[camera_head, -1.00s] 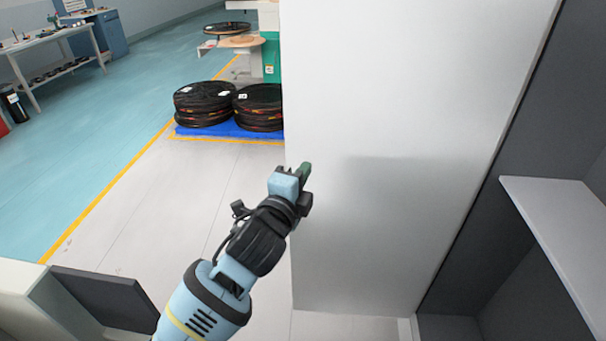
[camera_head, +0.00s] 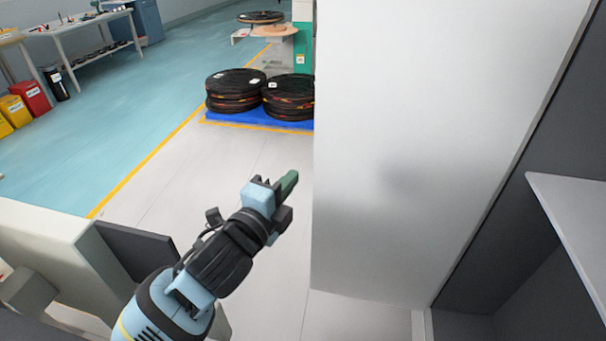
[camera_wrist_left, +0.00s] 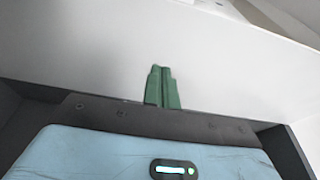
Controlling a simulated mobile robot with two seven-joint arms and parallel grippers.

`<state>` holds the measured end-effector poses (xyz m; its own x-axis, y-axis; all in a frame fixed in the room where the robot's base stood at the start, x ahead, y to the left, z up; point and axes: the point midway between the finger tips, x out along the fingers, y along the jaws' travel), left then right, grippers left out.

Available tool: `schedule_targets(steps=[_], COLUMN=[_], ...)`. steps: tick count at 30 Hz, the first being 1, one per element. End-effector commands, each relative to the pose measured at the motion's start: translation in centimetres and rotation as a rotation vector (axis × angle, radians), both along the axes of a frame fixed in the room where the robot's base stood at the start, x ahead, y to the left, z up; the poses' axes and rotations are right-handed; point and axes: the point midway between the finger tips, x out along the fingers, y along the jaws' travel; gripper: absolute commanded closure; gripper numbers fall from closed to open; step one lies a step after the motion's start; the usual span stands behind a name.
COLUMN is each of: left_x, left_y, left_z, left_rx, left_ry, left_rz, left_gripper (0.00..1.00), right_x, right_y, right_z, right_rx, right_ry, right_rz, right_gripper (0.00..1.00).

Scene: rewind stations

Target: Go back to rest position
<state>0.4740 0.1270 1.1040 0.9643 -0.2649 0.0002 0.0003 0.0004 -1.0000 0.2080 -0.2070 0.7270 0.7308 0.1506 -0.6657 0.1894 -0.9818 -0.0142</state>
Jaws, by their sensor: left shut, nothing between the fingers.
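My left gripper (camera_head: 288,184) is in the head view at the lower middle, its arm coming in from the bottom left. Its green fingers are shut together with nothing between them. They also show side by side in the left wrist view (camera_wrist_left: 162,88), in front of a pale plain surface. The gripper is held up in front of the left edge of a tall light grey panel (camera_head: 400,150); I cannot tell the exact gap. My right gripper is not in view.
Black reels (camera_head: 236,85) are stacked on a blue pallet (camera_head: 250,119) at the back. A grey shelf (camera_head: 580,215) is at the right. A pale cabinet-like block (camera_head: 45,240) is at the lower left. Red (camera_head: 30,97) and yellow bins stand far left. Open floor lies between.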

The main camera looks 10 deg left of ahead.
Motion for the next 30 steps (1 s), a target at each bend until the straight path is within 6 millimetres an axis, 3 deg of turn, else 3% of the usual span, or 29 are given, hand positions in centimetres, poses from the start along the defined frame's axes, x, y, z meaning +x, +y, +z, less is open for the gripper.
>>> schedule_targets(steps=[11,14,17,20,24,30], left_x=[-0.4,-0.7,-1.9,-4.3,-9.4,-18.5], left_y=[0.3,0.6,1.6,3.2,5.5,8.1], left_z=[0.0,-1.2,-4.2,-8.8,-15.5,-22.7], left_rx=[-0.003,-0.038,-0.138,-0.289,-0.517,-0.777], left_ry=[0.003,0.049,0.175,0.367,0.655,0.996], left_rz=[0.001,0.016,0.064,0.155,0.336,0.643], left_gripper=[1.00,1.00,1.00,1.00,1.00,1.00], right_x=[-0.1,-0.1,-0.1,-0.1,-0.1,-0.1], right_y=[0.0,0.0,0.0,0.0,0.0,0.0], right_z=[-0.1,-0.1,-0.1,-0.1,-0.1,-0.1], right_rx=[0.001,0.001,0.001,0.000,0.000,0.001], right_ry=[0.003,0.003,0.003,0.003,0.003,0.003], right_rz=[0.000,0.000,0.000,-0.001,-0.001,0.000], right_gripper=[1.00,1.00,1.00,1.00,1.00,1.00])
